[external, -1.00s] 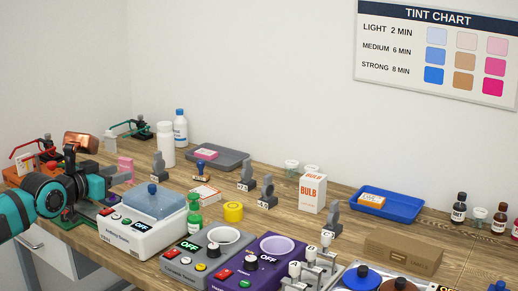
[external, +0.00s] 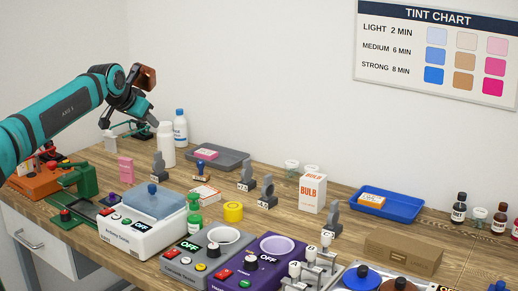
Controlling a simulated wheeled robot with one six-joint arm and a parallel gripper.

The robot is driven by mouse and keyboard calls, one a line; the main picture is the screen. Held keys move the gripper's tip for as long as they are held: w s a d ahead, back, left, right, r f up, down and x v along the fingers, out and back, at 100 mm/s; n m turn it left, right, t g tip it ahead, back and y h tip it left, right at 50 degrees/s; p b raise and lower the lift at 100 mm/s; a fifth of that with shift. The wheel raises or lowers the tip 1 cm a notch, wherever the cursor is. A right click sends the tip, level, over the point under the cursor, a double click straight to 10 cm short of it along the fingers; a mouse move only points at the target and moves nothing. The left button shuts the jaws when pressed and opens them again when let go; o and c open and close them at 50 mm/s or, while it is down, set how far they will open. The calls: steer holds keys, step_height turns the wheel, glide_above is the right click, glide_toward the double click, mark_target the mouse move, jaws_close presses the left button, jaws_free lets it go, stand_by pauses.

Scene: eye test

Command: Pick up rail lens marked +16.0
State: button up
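Several small grey upright rail lenses on dark feet stand on the wooden bench. One rail lens (external: 158,166) is at the left, behind the white machine. Two more, a rail lens (external: 247,174) and a rail lens (external: 267,190), stand close together near the middle. Another rail lens (external: 333,216) stands right of the bulb box. Their small labels are too blurred to read, so I cannot tell which is +16.0. My gripper (external: 151,121) is in the air at the upper left, in front of the white bottle in the picture and above the bench. Its fingers are too small to judge.
A white bottle (external: 166,145) and a blue-capped bottle (external: 180,128) stand near the left rail lens. A grey tray (external: 232,160), a stamp (external: 201,170), a yellow roll (external: 233,211) and a bulb box (external: 312,193) surround the lenses. Machines (external: 145,228) crowd the front.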

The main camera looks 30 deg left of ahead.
steer(key=w+a+f+g, duration=0.2)
steer(key=w+a, duration=0.5)
steer(key=g+h, duration=0.2)
steer(key=g, duration=0.1)
glide_toward(160, 158)
steer(key=shift+m+t, duration=0.3)
steer(key=x, duration=1)
steer(key=shift+a+f, duration=0.1)
steer(key=shift+a, duration=0.25)
jaws_close()
